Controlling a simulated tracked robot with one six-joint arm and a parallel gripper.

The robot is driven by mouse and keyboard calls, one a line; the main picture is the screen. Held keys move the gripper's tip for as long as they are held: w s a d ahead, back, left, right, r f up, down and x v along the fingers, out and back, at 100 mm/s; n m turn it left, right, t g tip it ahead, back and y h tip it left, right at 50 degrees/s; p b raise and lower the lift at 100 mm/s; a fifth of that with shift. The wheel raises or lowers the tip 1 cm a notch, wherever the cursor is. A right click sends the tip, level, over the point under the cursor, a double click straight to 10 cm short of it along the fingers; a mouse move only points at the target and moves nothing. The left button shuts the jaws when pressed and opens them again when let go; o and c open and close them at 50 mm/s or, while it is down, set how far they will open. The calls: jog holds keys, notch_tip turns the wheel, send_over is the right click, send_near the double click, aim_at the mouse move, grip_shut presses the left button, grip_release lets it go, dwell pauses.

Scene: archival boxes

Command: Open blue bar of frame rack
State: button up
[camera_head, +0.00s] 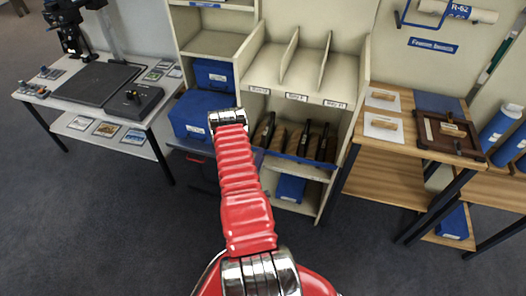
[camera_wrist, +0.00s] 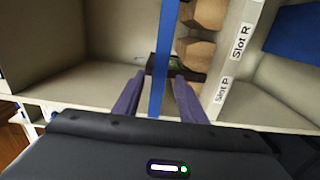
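The blue bar (camera_head: 302,160) runs across the front of the frame rack (camera_head: 345,133), low in the shelf unit in the head view. Dark frames (camera_head: 321,145) stand upright behind it. In the wrist view the blue bar (camera_wrist: 163,50) runs top to bottom, and wooden frame parts (camera_wrist: 196,58) show to its right. My gripper (camera_wrist: 158,77) is open, with one dark purple finger on each side of the bar. A gap shows beside each finger, and I cannot tell contact in depth. In the head view my red arm hides the gripper and the bar's left end.
Labels reading Slot R and Slot P mark a shelf edge (camera_wrist: 234,55) beside the fingers. Blue boxes (camera_head: 203,114) stand left of my arm. A wooden table (camera_head: 395,152) is at right, and a white table (camera_head: 150,108) at left. The grey floor in front is clear.

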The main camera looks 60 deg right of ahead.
jog(key=shift+w+d, duration=0.2)
jog(key=shift+d, duration=0.85)
jog(key=shift+w+d, duration=0.15)
jog(key=shift+d, duration=0.9)
grip_shut()
jog(key=shift+d, duration=0.1)
